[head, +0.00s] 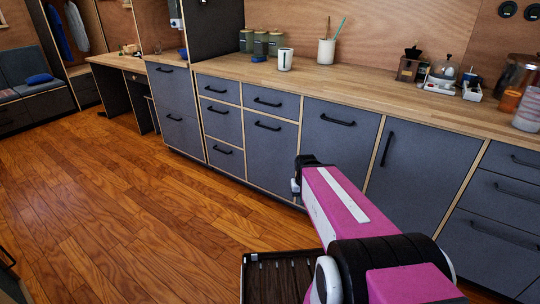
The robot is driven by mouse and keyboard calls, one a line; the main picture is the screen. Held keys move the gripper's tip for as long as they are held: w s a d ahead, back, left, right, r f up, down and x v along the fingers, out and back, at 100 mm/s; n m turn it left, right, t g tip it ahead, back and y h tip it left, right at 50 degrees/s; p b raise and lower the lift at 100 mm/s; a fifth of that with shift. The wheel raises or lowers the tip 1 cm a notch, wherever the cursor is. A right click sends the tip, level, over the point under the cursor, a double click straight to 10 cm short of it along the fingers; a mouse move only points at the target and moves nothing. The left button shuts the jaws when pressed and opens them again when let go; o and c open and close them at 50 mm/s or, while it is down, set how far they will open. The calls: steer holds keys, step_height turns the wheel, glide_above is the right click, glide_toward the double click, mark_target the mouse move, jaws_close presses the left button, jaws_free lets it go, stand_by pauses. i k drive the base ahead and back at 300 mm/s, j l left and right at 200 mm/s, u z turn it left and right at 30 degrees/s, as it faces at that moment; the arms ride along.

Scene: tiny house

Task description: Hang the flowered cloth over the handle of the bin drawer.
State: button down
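I see no flowered cloth in the head view. Dark grey drawer fronts with black bar handles line the counter, and I cannot tell for sure which is the bin drawer. One tall front (335,150) has a horizontal handle (338,120) near its top, with nothing hanging on it. A wide front (174,100) further left has similar bare handles. My pink and black arm reaches forward from the lower right, in front of the cabinets. My gripper does not show; the arm's far end is a black joint.
The wooden counter (300,78) holds several green canisters, a white mug (285,59), a utensil crock (326,51) and coffee things at the right. A tall door (405,165) has a vertical handle. The wood floor (120,210) at left is clear. A bench (30,85) stands far left.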

mark_target(504, 259)
steer(key=z, duration=3.5)
